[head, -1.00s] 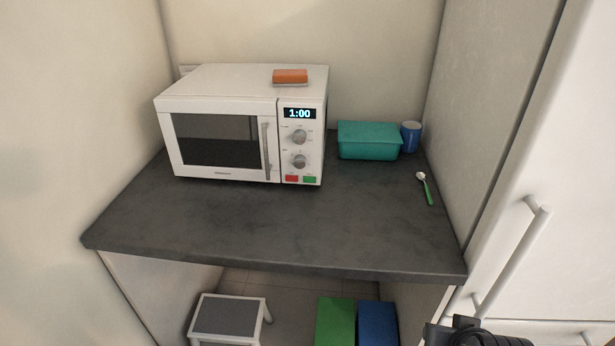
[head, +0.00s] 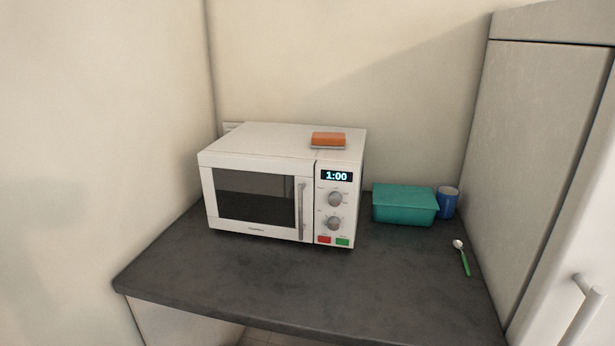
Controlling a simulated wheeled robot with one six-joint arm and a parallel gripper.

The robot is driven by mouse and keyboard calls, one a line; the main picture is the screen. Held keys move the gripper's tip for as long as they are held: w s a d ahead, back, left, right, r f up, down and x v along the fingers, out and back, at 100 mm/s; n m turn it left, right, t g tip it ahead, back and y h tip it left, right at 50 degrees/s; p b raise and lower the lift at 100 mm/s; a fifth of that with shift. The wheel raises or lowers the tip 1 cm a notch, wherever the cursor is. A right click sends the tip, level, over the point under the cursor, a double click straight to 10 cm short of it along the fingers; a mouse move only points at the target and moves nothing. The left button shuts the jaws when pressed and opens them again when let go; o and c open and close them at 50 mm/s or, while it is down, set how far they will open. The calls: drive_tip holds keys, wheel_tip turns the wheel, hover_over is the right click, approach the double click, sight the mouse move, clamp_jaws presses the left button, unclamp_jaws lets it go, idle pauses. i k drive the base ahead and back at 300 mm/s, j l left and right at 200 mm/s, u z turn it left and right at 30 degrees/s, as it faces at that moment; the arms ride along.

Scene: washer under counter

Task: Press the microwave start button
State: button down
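The white microwave (head: 262,147) stands on the dark counter with its door shut. Its display (head: 337,176) reads 1:00. Two round knobs sit below the display. Under them are a red button (head: 324,240) on the left and a green button (head: 343,242) on the right; any lettering by them is too small to read. My gripper is not in view.
An orange sponge-like block on a small dish (head: 328,140) lies on top of the microwave. A teal box (head: 404,205), a blue cup (head: 448,203) and a green-handled spoon (head: 462,258) are to its right. The counter (head: 250,285) is clear in front. A tall cabinet stands at right.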

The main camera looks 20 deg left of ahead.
sight(340, 241)
drive_tip(key=i+l+u, duration=0.1)
drive_tip(key=u, duration=0.35)
drive_tip(key=i+l+u, duration=0.2)
drive_tip(key=u, duration=0.3)
drive_tip(key=i+l+u, duration=0.2)
drive_tip(key=u, duration=0.25)
drive_tip(key=l, duration=0.1)
